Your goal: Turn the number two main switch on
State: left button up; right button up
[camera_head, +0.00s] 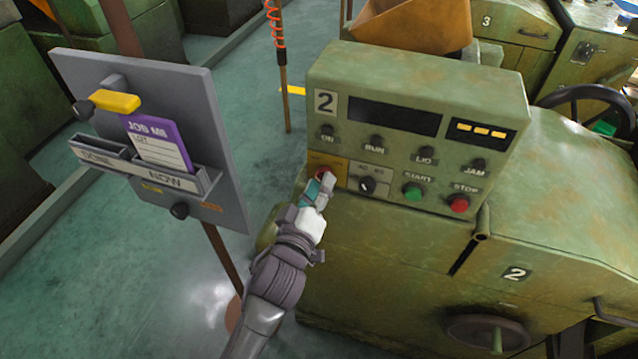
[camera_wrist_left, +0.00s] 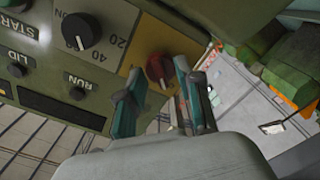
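The number two main switch is a red knob on a yellow plate at the lower left of the green control panel (camera_head: 345,80) marked 2. In the head view the knob (camera_head: 323,172) is partly covered by my left gripper (camera_head: 324,186). In the left wrist view, which is upside down, the red knob (camera_wrist_left: 158,70) has a pale pointer mark. The fingers of my left gripper (camera_wrist_left: 153,88) are apart there, with the knob showing between and just beyond the tips. Contact cannot be told. My right gripper is in neither view.
A black dial (camera_head: 367,185), a green start button (camera_head: 413,192) and a red stop button (camera_head: 458,203) sit right of the switch. A job board (camera_head: 190,100) with a purple card (camera_head: 158,143) stands on a post left of my arm. An orange hopper (camera_head: 415,25) is behind the panel.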

pick_arm(q)
jog(key=c, duration=0.5)
grip_shut()
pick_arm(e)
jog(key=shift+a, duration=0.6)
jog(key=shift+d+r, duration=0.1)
pick_arm(q)
jog(key=shift+m+p, duration=1.6)
jog(key=shift+m, duration=7.4)
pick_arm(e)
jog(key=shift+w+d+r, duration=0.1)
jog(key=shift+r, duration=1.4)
